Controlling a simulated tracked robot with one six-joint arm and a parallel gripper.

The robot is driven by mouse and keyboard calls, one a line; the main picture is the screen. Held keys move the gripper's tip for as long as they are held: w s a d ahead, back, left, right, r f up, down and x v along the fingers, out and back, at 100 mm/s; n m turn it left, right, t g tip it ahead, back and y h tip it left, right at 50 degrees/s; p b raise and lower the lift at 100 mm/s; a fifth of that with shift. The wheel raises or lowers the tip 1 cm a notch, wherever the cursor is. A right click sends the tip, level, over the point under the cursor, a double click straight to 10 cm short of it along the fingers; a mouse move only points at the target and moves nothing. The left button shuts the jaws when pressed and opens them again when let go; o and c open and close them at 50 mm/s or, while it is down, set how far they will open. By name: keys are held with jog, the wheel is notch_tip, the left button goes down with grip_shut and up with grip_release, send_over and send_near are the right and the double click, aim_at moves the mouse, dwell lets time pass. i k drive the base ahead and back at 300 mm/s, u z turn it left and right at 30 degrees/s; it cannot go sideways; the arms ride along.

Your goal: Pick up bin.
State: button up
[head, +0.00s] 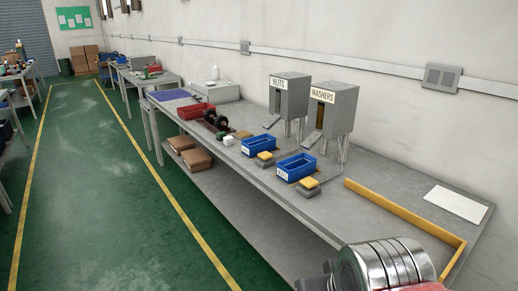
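Two blue bins stand on the long grey workbench (352,226). The nearer blue bin (297,167) has a white label on its front, too small to read surely, and sits below the washers dispenser. The farther blue bin (259,145) also has a label and sits below the nuts dispenser. A red bin (197,110) stands farther back on the bench. All three are upright and apart from each other. A silver, ringed part with red beside it, likely mine, shows at the bottom right, well apart from the bins. My gripper's fingers are not seen.
The grey nuts dispenser (290,97) and washers dispenser (333,110) stand on legs behind the blue bins. Yellow-topped blocks (308,184) sit in front. A yellow rail (405,212) edges the near bench area. Brown boxes (195,159) lie below. The green aisle is clear.

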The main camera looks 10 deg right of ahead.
aim_at(253, 147)
jog(key=u, duration=0.05)
jog(key=i, duration=1.4)
jog(key=u, duration=0.55)
jog(key=i, duration=0.75)
jog(key=u, duration=0.85)
jog(key=i, duration=0.7)
jog(key=u, duration=0.35)
